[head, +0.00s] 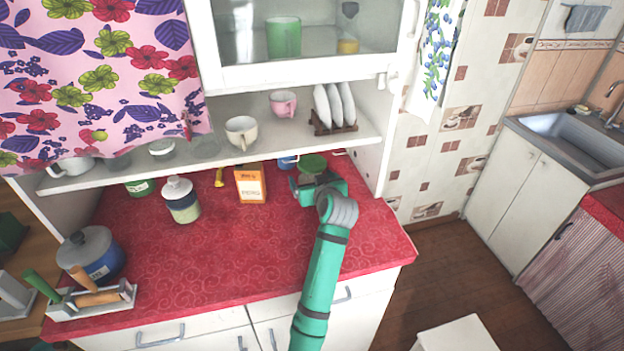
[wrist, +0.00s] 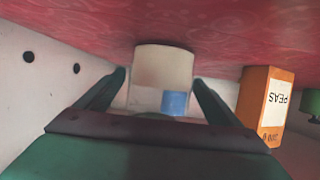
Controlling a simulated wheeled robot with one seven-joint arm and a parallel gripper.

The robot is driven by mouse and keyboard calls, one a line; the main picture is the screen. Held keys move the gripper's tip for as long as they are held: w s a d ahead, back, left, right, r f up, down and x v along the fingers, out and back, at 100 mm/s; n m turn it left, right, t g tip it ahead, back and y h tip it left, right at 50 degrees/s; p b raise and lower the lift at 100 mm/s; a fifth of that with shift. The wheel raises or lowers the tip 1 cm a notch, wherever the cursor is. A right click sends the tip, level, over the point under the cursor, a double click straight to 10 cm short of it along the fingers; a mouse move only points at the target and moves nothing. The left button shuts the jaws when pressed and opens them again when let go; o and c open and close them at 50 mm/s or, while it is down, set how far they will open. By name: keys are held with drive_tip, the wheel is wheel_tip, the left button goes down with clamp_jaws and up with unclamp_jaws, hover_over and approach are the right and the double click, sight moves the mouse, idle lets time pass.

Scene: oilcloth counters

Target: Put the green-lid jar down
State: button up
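The green-lid jar shows its round green lid (head: 312,163) in the head view, at the back right of the red counter, just beyond my gripper. In the wrist view, which is upside down, its pale body (wrist: 160,75) with a blue patch stands between my two fingers. My gripper (head: 318,184) has a finger along each side of the jar, and the fingertips appear to touch it. The jar looks upright, its base at or very near the counter.
The red counter (head: 240,270) is clear in front. An orange peas box (head: 250,184) stands left of the jar and shows in the wrist view (wrist: 265,105). A blue mug (head: 287,162) is close by. A shelf (head: 225,160) with cups and a plate rack overhangs the back.

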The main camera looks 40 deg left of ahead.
drive_tip(key=shift+r, duration=0.2)
drive_tip(key=v, duration=1.2)
drive_tip(key=shift+f, duration=0.1)
